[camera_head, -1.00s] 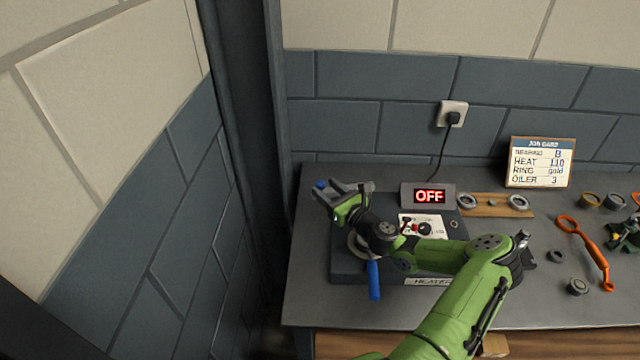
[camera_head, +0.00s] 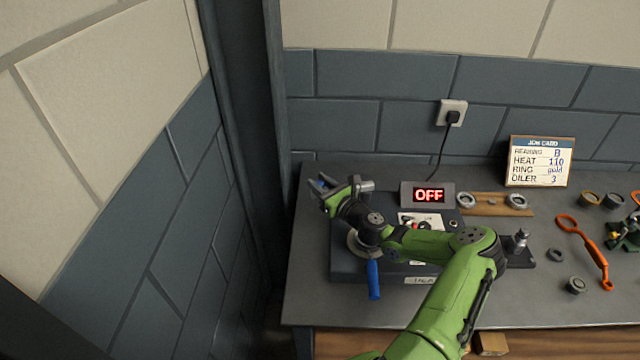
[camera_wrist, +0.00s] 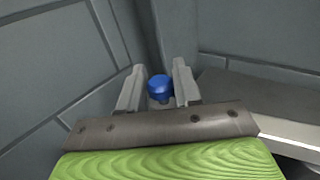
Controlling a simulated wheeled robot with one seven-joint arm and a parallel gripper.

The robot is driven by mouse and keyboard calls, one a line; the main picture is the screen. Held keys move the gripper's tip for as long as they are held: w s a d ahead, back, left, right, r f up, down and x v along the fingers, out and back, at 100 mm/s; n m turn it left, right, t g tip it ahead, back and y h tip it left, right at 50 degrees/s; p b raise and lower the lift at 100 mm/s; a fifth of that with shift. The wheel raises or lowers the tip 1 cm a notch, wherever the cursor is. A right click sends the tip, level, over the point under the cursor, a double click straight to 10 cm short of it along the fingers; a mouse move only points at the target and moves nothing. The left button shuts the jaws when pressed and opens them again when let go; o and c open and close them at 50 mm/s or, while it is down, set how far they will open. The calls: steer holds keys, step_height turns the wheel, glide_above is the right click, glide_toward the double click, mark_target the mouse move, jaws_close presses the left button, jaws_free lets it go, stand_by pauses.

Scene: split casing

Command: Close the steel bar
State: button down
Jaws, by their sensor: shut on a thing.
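My gripper (camera_head: 324,189) is at the back left of the heater, its fingers on either side of a blue knob (camera_wrist: 160,86). The wrist view shows the knob between the two grey fingers, and a bit of it shows in the head view. A grey metal piece (camera_head: 366,186), which may be part of the steel bar, shows just right of the gripper. The bar itself is mostly hidden behind my arm, so I cannot tell how it lies. The dark heater (camera_head: 345,268) stands on the bench under my arm.
A blue handle (camera_head: 374,280) sticks out at the heater's front. The display (camera_head: 429,195) reads OFF. A wooden board with rings (camera_head: 491,205), a job card (camera_head: 541,162) and an orange tool (camera_head: 590,250) lie to the right. A wall is close on the left.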

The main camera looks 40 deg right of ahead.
steer(key=shift+s, duration=0.1)
steer(key=s+n+y, duration=0.1)
steer(key=y, duration=0.1)
steer(key=s+a+n+g+y, duration=0.1)
steer(key=s+n+y, duration=0.1)
steer(key=shift+s+y, duration=0.2)
steer(key=shift+y, duration=0.1)
steer(key=c, duration=0.9)
jaws_free()
steer(key=v, duration=0.7)
steer(key=shift+s+d, duration=0.1)
steer(key=shift+s, duration=0.15)
